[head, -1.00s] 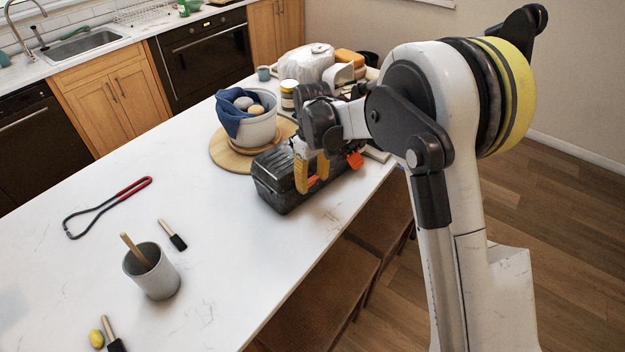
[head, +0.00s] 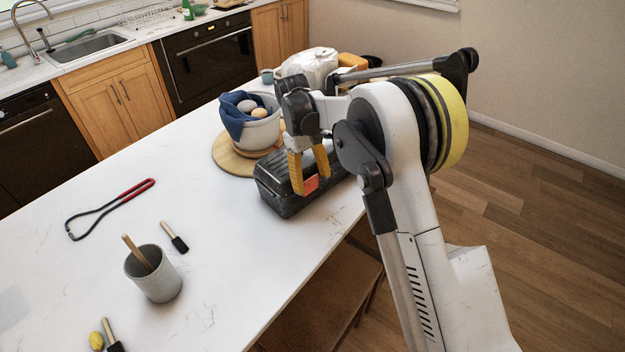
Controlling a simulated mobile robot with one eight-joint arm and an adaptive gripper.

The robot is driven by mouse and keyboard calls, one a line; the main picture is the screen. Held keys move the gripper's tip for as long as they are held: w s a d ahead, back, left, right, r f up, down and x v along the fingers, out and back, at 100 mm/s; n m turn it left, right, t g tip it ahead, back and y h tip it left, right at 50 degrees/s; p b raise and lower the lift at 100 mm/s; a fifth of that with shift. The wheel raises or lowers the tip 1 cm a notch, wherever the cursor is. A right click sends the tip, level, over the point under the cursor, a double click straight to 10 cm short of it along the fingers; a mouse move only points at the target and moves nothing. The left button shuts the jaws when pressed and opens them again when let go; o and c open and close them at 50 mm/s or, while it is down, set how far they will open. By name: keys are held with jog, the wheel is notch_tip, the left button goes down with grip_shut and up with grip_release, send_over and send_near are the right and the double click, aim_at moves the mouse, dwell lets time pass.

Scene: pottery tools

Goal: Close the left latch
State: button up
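The black toolbox (head: 283,203) sits on the white counter near its right edge. An orange latch (head: 311,184) shows on its front side, toward the left of what is visible; I cannot tell whether it is fastened. My gripper (head: 312,182) points down at that side, with its two yellow fingers apart and empty. In the picture the latch lies between the fingertips; I cannot tell whether they touch it. My arm hides the right end of the toolbox, including any latch there.
A round wooden board (head: 226,158) holds a grey pot (head: 262,132) with a blue cloth (head: 232,115) behind the toolbox. A white bag (head: 310,65) stands farther back.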

jog(key=v, duration=1.2)
jog(key=shift+s+d+r, duration=0.1)
